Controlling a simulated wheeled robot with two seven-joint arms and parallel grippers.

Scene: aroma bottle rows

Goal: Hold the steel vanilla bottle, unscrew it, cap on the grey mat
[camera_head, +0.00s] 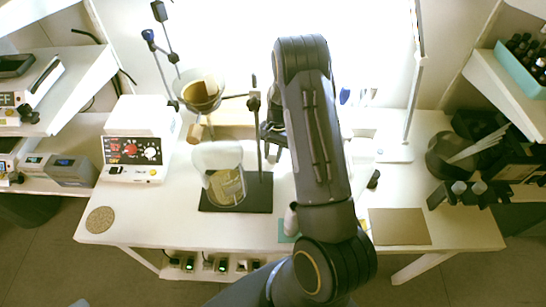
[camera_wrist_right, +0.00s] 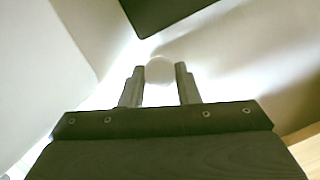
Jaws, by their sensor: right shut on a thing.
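My right gripper (camera_wrist_right: 159,84) is shut on a pale round thing (camera_wrist_right: 160,70) in the right wrist view. Only its rounded end shows between the two fingers, so I cannot tell whether it is a cap or a bottle. In the head view my right arm covers the middle of the table and hides most of this gripper. A flat grey-brown mat (camera_head: 400,227) lies bare at the table's front right. A small pale rounded object (camera_head: 291,220) stands by my arm near a teal mat (camera_head: 286,237). I cannot pick out the steel vanilla bottle. My left gripper is not in view.
A white control box (camera_head: 133,158) and a round cork mat (camera_head: 100,220) are at left. Dark containers (camera_head: 452,152) crowd the right end.

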